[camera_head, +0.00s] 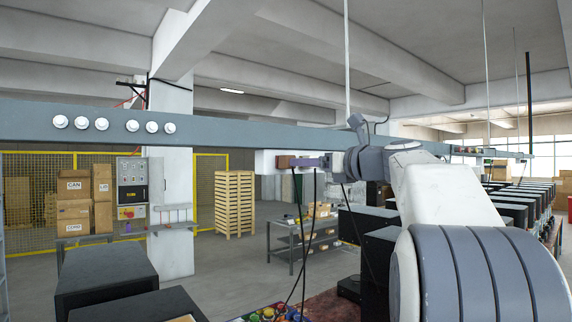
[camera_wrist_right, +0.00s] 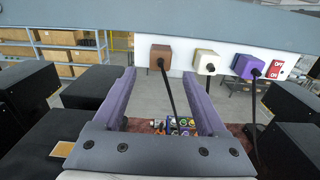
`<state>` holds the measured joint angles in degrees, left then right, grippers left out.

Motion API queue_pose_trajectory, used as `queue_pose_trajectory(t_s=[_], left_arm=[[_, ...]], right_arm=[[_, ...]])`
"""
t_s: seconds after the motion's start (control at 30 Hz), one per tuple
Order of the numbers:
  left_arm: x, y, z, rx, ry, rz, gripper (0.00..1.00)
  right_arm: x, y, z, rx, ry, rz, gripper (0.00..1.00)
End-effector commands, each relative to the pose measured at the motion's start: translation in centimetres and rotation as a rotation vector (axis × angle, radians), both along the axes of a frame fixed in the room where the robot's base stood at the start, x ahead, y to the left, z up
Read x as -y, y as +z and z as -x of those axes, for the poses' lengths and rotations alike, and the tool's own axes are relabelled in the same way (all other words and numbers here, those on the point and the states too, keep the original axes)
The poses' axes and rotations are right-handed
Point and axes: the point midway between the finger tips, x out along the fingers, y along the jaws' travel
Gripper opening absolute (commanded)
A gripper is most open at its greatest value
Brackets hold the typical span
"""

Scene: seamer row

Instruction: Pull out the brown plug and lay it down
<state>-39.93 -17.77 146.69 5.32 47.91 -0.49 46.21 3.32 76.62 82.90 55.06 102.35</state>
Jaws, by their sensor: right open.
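The brown plug (camera_wrist_right: 160,54) is a block on a white strip in the right wrist view, with a black cord hanging from its front. It also shows small in the head view (camera_head: 284,162). My right gripper (camera_wrist_right: 158,77) is open and empty, its two purple fingers pointing toward the strip. The brown plug appears in the gap ahead of the fingertips, and its cord hangs down through that gap. I cannot tell the exact distance. In the head view my right arm reaches to the strip from the right. My left gripper is not in view.
A white plug (camera_wrist_right: 207,62) and a purple plug (camera_wrist_right: 249,67) sit right of the brown one, each with a black cord. A red switch (camera_wrist_right: 277,69) is at the strip's right. A grey beam (camera_head: 230,136) runs above. Black boxes (camera_head: 106,272) stand below.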

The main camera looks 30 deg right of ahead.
Motion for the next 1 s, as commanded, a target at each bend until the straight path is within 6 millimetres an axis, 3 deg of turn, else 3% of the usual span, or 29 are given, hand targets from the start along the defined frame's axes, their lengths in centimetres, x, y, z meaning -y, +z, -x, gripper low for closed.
queue_pose_trajectory(t_s=[0.6,1.0], left_arm=[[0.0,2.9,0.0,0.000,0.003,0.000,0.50],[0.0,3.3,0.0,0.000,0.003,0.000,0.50]], right_arm=[[-0.8,0.2,-7.3,-0.001,-0.002,-0.001,0.75],[-0.9,0.0,-8.5,0.000,-0.005,0.001,0.75]])
